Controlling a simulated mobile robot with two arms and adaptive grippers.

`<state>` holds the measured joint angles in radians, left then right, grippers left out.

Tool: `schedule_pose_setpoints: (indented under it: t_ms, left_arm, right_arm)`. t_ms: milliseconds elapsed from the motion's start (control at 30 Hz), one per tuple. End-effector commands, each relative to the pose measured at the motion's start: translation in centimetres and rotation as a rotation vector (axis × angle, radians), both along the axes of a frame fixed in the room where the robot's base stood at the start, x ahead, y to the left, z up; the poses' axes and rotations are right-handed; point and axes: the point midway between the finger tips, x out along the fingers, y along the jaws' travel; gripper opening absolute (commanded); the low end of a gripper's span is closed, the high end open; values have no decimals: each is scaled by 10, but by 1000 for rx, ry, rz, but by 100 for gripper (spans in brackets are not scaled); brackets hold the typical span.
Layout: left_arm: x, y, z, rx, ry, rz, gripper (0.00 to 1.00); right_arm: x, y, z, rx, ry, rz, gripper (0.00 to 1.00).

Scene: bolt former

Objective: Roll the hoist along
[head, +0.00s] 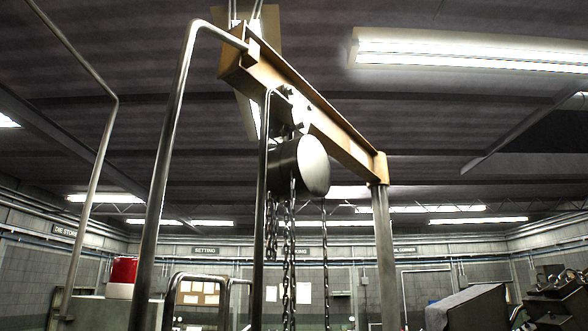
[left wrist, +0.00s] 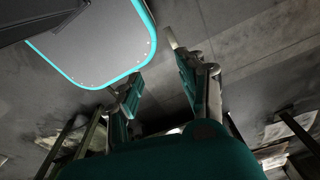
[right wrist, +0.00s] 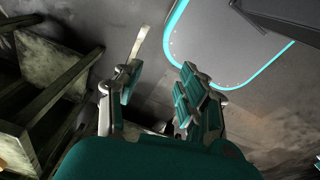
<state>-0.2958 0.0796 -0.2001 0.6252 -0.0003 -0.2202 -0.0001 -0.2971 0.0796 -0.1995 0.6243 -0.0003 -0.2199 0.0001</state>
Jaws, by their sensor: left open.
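The hoist (head: 311,165) is a dark cylinder with a pale round end. It hangs under a yellow overhead beam (head: 325,118) from a bracket or trolley near the beam's near end. Several chains (head: 290,240) hang down from it; their lower ends run out of the head view. Neither gripper shows in the head view. In the left wrist view my left gripper (left wrist: 157,72) is open, with nothing between its fingers. In the right wrist view my right gripper (right wrist: 160,72) is open and empty. Neither wrist view shows the hoist or chains.
A grey post (head: 385,255) holds the beam's far end. Bent metal tubes (head: 160,170) stand in the left foreground, one close beside the chains. A red-topped container (head: 122,277) is at left; grey machinery (head: 465,305) stands at lower right. Wooden crate-like boxes (right wrist: 45,80) show in the right wrist view.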

Motion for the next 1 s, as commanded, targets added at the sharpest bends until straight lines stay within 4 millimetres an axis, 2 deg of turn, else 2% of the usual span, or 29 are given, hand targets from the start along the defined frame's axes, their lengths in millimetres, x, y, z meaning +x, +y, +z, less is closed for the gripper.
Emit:
schedule_pose_setpoints:
  t_ms: [467,733,933,1000]
  left_arm:
    - [-14,1,-1,3,21,0,40]
    - [-9,1,-1,2,14,0,40]
    - [-4,0,0,0,5,0,40]
    - [-4,0,0,0,5,0,40]
  right_arm:
    - [-11,-1,-1,-2,17,0,40]
    - [-6,0,0,-1,10,0,40]
    - [-4,0,0,-1,7,0,66]
    - [-4,0,0,-1,7,0,67]
